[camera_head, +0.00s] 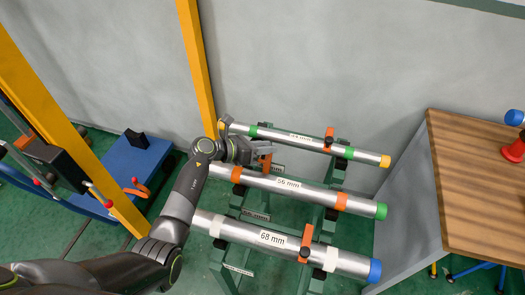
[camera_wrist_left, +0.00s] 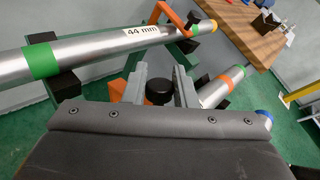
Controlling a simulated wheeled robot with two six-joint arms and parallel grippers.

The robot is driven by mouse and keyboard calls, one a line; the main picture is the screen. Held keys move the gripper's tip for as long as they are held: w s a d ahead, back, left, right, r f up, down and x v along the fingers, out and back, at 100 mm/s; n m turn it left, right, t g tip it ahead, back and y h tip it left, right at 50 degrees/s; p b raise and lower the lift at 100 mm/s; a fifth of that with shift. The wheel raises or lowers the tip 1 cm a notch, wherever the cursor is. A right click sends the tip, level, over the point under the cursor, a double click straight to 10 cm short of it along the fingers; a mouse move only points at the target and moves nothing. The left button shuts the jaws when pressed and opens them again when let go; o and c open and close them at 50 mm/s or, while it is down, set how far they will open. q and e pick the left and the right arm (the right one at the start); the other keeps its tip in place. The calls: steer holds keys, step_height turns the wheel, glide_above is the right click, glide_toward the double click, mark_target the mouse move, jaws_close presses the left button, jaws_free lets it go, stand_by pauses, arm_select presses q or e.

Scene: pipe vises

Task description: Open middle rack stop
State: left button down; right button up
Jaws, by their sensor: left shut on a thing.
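The middle pipe (camera_head: 300,189), marked 56 mm, lies on the green rack (camera_head: 330,215) with orange bands and a green end; its green-ended part also shows in the left wrist view (camera_wrist_left: 222,90). The gripper is shut on this stop. Most of the stop is hidden by the gripper in the head view. My right gripper is out of view.
The upper pipe (camera_head: 270,134), marked 44 mm, has an orange stop (camera_head: 329,136). The lower pipe (camera_head: 240,230), marked 68 mm, has another stop (camera_head: 306,238). A wooden table (camera_head: 480,190) stands right. Yellow posts (camera_head: 197,60) and a blue bench (camera_head: 130,160) are left.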

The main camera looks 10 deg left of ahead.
arm_select(q)
steer(key=shift+w+d+r, duration=0.1)
steer(key=shift+w+r, duration=0.05)
steer(key=shift+w, duration=0.5)
steer(key=c, duration=1.2)
jaws_free()
steer(key=b+v, duration=0.4)
steer(key=v, duration=1.3)
